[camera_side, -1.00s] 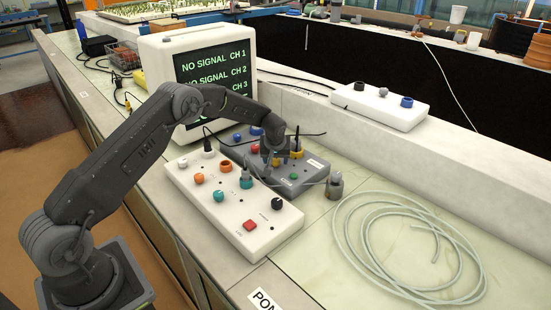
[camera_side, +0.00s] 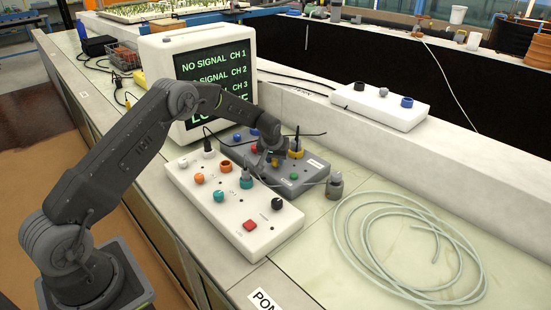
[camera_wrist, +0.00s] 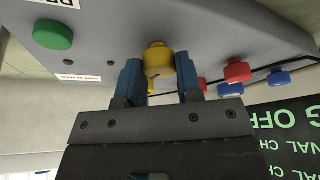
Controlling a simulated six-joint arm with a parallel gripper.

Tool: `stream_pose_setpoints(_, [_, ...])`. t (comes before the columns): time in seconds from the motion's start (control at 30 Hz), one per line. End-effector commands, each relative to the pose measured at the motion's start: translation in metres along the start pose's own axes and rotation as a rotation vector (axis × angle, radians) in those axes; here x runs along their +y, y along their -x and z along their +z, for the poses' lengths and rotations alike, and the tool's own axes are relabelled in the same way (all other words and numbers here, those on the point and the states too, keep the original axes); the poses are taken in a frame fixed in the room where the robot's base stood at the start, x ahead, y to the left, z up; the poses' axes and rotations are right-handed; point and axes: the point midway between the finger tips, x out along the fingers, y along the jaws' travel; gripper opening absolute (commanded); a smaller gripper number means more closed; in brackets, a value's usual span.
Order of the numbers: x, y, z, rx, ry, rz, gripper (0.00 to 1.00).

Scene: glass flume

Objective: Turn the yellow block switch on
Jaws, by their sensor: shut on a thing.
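The grey control box (camera_side: 313,178) stands behind the white control box in the side view and carries several coloured knobs. In the wrist view the yellow block switch (camera_wrist: 158,56) sits on the grey box's face, between the blue fingers of my gripper (camera_wrist: 161,72). The fingers are closed on its two sides. In the side view my gripper (camera_side: 274,157) is down at the top of the grey box, and it largely hides the switch there.
The white control box (camera_side: 237,214) with several knobs and a red button stands in front. A monitor (camera_side: 163,75) with green text is behind. A yellow-collared plug (camera_side: 296,153) and a grey bottle-like object (camera_side: 335,187) are close by. Coiled tubing (camera_side: 345,240) lies right.

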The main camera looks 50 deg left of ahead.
Motion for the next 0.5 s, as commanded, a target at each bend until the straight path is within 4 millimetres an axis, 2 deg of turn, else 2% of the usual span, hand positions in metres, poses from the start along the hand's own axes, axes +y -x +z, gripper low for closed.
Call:
stream_pose_setpoints(0.4, [0.0003,-0.0003,0.0006,0.0,-0.033,0.013,0.09])
stream_pose_setpoints(0.43, [0.0003,-0.0003,0.0006,0.0,-0.033,0.013,0.36])
stream_pose_setpoints(0.5, [0.0002,-0.0003,0.0006,0.0,-0.033,0.013,0.42])
